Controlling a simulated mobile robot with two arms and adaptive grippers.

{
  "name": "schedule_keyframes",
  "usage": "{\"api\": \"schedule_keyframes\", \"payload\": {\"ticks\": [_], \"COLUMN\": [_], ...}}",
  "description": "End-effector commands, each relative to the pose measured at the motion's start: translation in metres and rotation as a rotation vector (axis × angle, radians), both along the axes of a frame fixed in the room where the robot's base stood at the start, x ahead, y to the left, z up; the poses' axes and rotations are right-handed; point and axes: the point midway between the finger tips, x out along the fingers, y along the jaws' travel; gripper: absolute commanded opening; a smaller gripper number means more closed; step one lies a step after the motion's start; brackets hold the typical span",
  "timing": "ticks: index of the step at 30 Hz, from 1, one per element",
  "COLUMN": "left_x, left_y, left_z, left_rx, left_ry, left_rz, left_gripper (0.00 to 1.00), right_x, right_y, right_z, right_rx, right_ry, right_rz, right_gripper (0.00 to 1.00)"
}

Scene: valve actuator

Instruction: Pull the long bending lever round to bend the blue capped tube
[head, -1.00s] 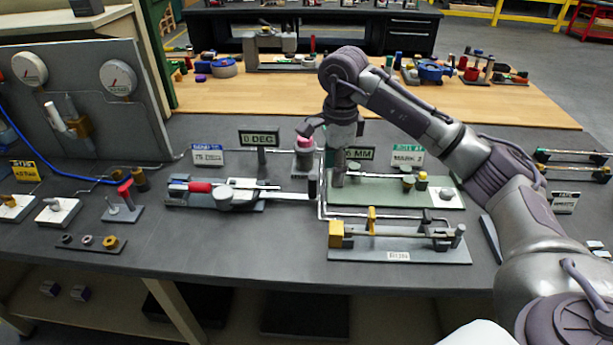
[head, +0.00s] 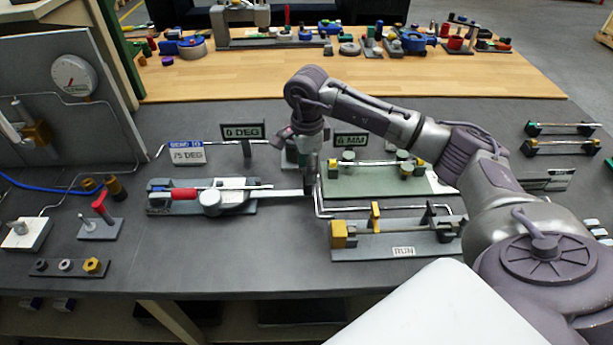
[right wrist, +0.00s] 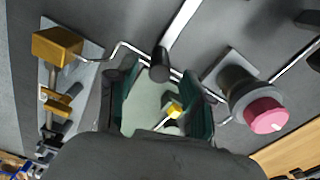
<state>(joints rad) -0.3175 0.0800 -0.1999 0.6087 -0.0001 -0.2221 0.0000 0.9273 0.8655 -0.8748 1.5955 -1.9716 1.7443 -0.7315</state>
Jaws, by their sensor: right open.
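The bender (head: 211,199) sits on the bench left of centre, with a red grip (head: 184,194) at its left. Its long pale lever (head: 282,193) runs right to a dark upright knob (head: 311,187). A thin silver tube lies along the bender; I cannot make out its blue cap. My right gripper (head: 309,172) points down just above the lever's end. In the right wrist view the gripper (right wrist: 160,100) is open, its green-padded fingers apart, with the dark knob (right wrist: 159,67) just ahead of the gap and not clasped. The left gripper is out of view.
A sign reads 0 DEG (head: 243,132); another reads 75 DEG (head: 188,155). A pink-topped post (right wrist: 264,114) stands close to the gripper. A bent pipe and a RUN fixture (head: 400,247) lie in front and right. Bare bench lies before the bender.

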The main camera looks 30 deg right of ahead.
Motion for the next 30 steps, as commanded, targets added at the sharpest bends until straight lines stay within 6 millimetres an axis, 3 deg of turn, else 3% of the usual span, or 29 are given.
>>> {"api": "schedule_keyframes", "payload": {"ticks": [3, 9, 20, 30], "left_x": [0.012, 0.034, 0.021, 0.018], "left_y": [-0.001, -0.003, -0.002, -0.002], "left_z": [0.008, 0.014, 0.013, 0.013], "left_rx": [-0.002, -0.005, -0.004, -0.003], "left_ry": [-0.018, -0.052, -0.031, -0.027], "left_rz": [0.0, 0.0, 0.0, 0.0], "left_gripper": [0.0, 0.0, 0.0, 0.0], "right_x": [-0.001, 0.0, 0.0, 0.0], "right_y": [0.0, 0.0, 0.0, 0.0], "right_z": [-0.021, -0.043, -0.049, -0.049], "right_rx": [0.0, 0.0, 0.0, 0.0], "right_ry": [0.004, 0.001, -0.001, -0.001], "right_rz": [-0.002, -0.001, 0.0, -0.001], "right_gripper": [0.51, 0.51, 0.51, 0.0]}}
